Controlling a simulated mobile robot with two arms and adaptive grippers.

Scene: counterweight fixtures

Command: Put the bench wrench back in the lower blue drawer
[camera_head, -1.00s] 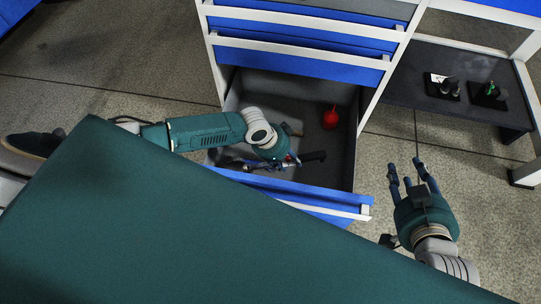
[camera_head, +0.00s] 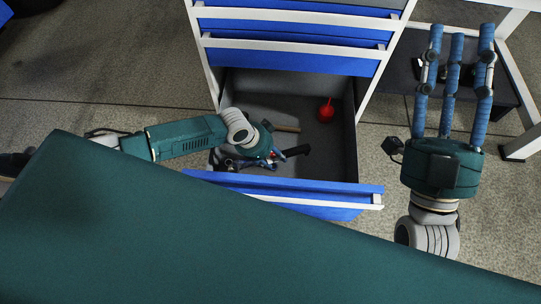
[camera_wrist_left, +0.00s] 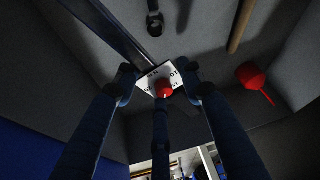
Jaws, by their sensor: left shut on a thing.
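My left gripper (camera_head: 268,158) is inside the open lower blue drawer (camera_head: 290,182), near its left front. It is shut on a long dark tool, which I take for the bench wrench (camera_head: 297,151). In the left wrist view the dark shaft (camera_wrist_left: 112,35) runs from upper left to my fingertips (camera_wrist_left: 160,80). A white lettered plate with a red knob (camera_wrist_left: 163,88) shows between the fingertips. Whether the tool touches the drawer floor is unclear. My right gripper (camera_head: 458,40) is open and empty, fingers straight, right of the drawer.
A red rounded object (camera_head: 326,111) lies at the drawer's back right, and a wooden handle (camera_head: 286,129) lies near my left gripper. Another tool with a ring end (camera_wrist_left: 155,22) is in the drawer. Closed blue drawers (camera_head: 290,55) are above. A dark low shelf (camera_head: 400,75) stands right.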

